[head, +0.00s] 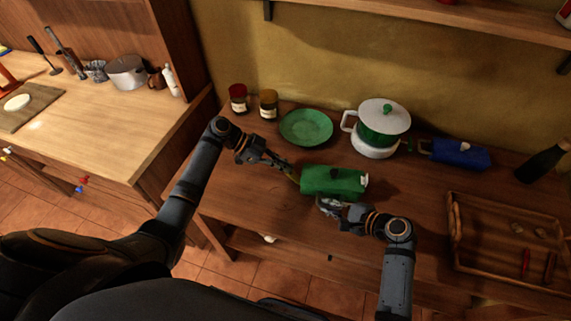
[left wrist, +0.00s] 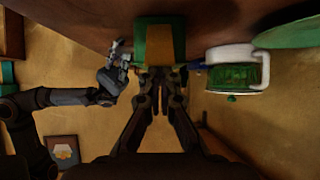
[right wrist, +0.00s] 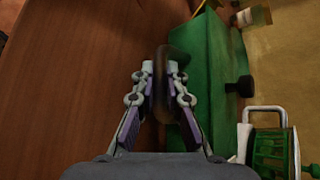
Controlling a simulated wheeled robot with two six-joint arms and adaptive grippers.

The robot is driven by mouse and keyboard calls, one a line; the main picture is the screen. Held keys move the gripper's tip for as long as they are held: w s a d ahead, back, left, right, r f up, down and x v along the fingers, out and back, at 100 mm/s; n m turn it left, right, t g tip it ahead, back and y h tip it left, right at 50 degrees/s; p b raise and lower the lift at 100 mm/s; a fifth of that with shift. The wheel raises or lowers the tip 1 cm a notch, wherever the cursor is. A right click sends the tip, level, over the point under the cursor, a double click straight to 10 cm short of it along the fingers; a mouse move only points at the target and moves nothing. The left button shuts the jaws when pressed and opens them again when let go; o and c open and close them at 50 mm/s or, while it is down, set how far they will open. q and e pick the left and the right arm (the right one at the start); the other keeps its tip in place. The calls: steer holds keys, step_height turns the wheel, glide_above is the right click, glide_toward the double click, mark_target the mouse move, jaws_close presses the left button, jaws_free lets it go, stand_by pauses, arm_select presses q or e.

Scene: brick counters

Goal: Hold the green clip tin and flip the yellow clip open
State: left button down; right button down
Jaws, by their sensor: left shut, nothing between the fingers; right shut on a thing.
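The green clip tin (head: 335,181) lies on the wooden counter; it also shows in the left wrist view (left wrist: 153,22) and the right wrist view (right wrist: 212,70). The yellow clip (head: 294,174) is on its left end and faces the left wrist camera (left wrist: 165,42). My left gripper (head: 287,167) is shut and empty, with its tips at the clip; I cannot tell whether they touch it. My right gripper (head: 327,206) is shut on the tin's dark handle (right wrist: 178,60) on the near side. I cannot tell how far the clip stands off the tin.
A green plate (head: 306,127) and two jars (head: 269,103) stand behind. A white-and-green pot (head: 383,122) and a blue tin (head: 461,154) are behind to the right. A wooden tray (head: 480,262) lies at the right. The counter's front left is clear.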

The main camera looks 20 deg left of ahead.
arm_select(q)
steer(key=shift+s+a+f, duration=0.15)
steer(key=shift+a+f, duration=0.4)
steer(key=shift+a, duration=0.1)
arm_select(e)
steer(key=shift+s+d, duration=0.1)
steer(key=shift+f, duration=0.1)
arm_select(q)
steer(key=shift+r, duration=0.8)
steer(key=d+r, duration=0.2)
steer(key=shift+d+r, duration=0.35)
steer(key=shift+d, duration=0.05)
arm_select(e)
steer(key=shift+a, duration=0.2)
arm_select(q)
steer(key=w+v, duration=0.1)
steer(key=v, duration=0.8)
steer(key=shift+s+a, duration=0.4)
steer(key=shift+a, duration=0.15)
arm_select(e)
steer(key=shift+d, duration=0.15)
